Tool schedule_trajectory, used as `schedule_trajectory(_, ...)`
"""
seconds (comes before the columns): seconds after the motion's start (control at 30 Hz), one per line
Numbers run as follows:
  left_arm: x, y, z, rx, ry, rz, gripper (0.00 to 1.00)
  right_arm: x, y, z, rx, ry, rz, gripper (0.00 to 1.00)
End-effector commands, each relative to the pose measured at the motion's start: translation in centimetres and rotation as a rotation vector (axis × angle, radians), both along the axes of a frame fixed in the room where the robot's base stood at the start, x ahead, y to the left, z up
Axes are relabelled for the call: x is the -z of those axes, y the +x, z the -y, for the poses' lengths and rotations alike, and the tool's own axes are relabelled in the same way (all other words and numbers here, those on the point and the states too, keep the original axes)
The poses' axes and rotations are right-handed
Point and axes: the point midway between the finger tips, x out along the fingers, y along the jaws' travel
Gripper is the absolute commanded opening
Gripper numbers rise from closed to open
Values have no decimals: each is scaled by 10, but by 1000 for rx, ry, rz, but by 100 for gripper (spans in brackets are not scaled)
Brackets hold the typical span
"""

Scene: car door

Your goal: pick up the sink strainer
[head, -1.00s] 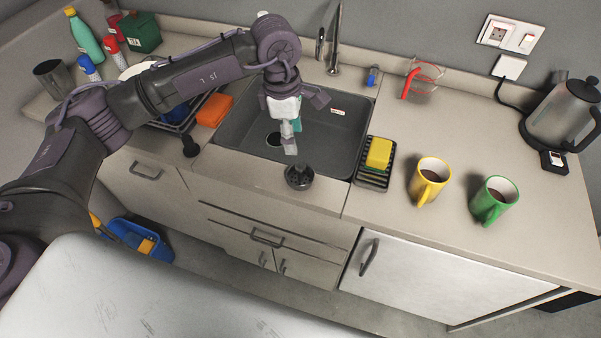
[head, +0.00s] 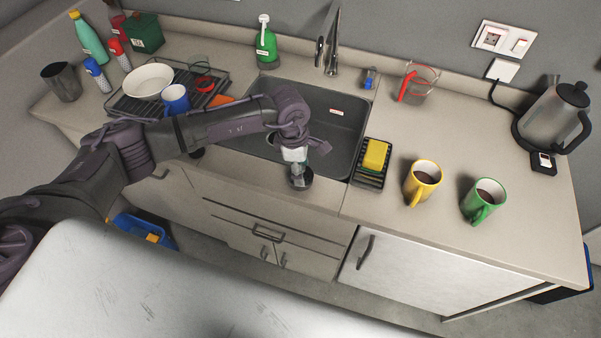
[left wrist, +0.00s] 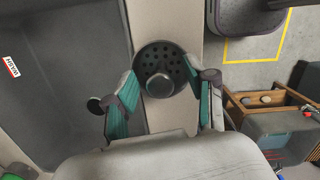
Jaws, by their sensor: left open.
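The sink strainer (head: 301,181) is a dark round basket on the front ledge of the counter, just before the sink. In the left wrist view the strainer (left wrist: 160,66) shows from above, with a perforated rim and a central knob. My left gripper (head: 297,172) is above the strainer and hides part of it. In the left wrist view the gripper's teal-lined fingers (left wrist: 160,92) stand apart, one on each side of the strainer's near part. I cannot tell whether they touch it. My right gripper is not in view.
The grey sink (head: 335,120) lies behind the strainer. A black rack (head: 370,178) with a yellow sponge (head: 376,154) stands to the right, then a yellow mug (head: 422,182) and a green mug (head: 484,199). A dish rack (head: 130,107) is at the left.

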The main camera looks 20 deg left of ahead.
Motion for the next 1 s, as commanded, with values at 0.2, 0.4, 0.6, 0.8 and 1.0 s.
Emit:
schedule_trajectory(0.2,0,0,0,0,0,0,39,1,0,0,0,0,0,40)
schedule_trajectory(0.4,0,0,0,-1,0,0,5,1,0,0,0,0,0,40)
schedule_trajectory(0.6,0,0,0,-1,0,0,0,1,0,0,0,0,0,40)
schedule_trajectory(0.8,-2,1,0,-1,0,1,0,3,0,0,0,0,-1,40)
schedule_trajectory(1.0,-20,1,-1,1,1,4,0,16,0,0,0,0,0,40)
